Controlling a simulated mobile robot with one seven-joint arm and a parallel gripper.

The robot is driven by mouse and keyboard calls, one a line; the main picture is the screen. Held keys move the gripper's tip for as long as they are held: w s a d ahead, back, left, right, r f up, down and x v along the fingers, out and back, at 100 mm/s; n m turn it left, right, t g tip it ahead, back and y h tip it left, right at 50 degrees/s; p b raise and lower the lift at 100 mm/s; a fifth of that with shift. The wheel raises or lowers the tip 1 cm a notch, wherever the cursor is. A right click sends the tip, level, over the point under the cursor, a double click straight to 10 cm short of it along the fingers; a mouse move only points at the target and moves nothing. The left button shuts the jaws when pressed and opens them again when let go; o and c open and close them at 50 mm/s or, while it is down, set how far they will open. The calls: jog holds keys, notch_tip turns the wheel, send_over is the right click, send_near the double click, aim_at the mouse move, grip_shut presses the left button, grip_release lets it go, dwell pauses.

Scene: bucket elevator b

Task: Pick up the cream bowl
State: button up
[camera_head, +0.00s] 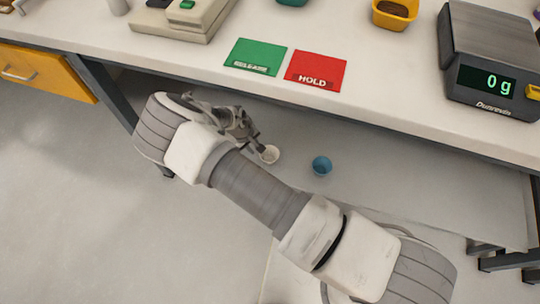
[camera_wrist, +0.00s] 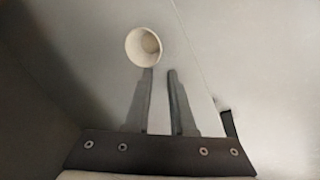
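The cream bowl (camera_head: 270,155) is small and round and sits low beneath the workbench. In the wrist view the bowl (camera_wrist: 143,46) shows its open mouth, just beyond the tip of the left finger and left of the gap between the fingers. My gripper (camera_wrist: 160,72) is open, with nothing between its two dark fingers. In the head view my gripper (camera_head: 258,142) reaches under the bench edge, close beside the bowl and partly hidden by my arm. I cannot tell whether a finger touches the bowl.
A blue bowl (camera_head: 322,165) stands to the right of the cream one. The bench top (camera_head: 390,95) overhangs above, with a green card (camera_head: 255,57), a red card (camera_head: 316,71) and a scale (camera_head: 490,60) on it. A bench leg (camera_head: 108,92) stands at left.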

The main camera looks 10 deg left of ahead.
jog(key=b, duration=0.3)
send_near(270, 156)
jog(key=s, duration=0.1)
jog(key=s+a+f, duration=0.1)
jog(key=s, duration=0.1)
jog(key=shift+a+f, duration=0.1)
jog(key=shift+a, duration=0.05)
jog(key=shift+b+x, duration=1.2)
jog(key=shift+x, duration=1.7)
jog(key=shift+w+a, duration=0.1)
jog(key=shift+w, duration=0.1)
jog(key=shift+c, duration=0.3)
grip_shut()
jog(key=shift+s, duration=0.1)
